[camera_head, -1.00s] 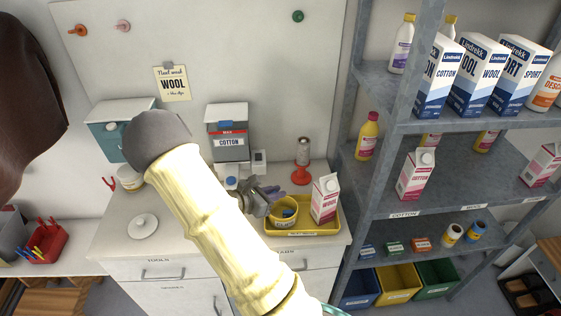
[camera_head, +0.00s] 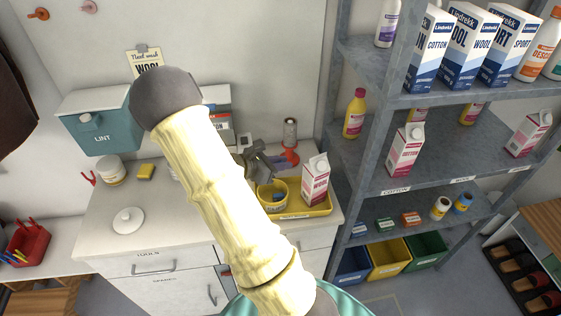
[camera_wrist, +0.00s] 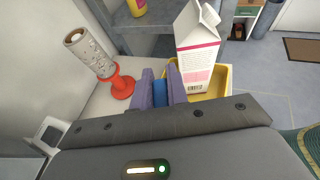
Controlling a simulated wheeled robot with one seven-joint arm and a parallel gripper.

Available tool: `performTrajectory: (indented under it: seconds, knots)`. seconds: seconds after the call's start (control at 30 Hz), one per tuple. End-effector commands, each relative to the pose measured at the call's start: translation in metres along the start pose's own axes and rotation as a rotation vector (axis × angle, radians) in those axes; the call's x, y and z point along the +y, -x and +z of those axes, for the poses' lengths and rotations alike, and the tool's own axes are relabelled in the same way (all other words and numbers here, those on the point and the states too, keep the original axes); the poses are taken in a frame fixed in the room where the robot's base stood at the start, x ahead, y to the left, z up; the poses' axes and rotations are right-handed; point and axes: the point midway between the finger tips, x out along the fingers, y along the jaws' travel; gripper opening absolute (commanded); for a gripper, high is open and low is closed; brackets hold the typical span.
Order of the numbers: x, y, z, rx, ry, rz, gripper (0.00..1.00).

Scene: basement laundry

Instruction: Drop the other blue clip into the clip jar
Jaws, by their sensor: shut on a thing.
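The clip jar (camera_head: 267,201) is a small yellow tub with a dark label, standing on the left part of a yellow tray (camera_head: 318,208). Something blue shows inside it. My gripper (camera_head: 277,162) is just behind and above the jar in the head view, partly hidden by my arm. In the wrist view, its purple fingers (camera_wrist: 160,90) are shut on a blue clip (camera_wrist: 160,94). The jar does not show in the wrist view.
A pink-and-white wool carton (camera_head: 315,180) stands on the tray, right of the jar. A roll on a red stand (camera_head: 290,155) is close behind my gripper. A grey shelf unit (camera_head: 380,150) rises at the right. A white lid (camera_head: 128,220) lies on the left counter.

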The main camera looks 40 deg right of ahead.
Motion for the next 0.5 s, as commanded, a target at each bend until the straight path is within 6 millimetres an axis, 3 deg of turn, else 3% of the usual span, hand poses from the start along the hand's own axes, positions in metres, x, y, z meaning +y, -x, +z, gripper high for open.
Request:
performTrajectory:
  seconds: [0.03,0.2,0.5]
  knots:
    - [0.0,-0.004,-0.011,0.0,0.001,0.001,0.0]
    - [0.001,-0.01,-0.028,0.0,0.0,0.003,0.0]
    - [0.001,-0.013,-0.034,0.0,0.0,0.003,0.0]
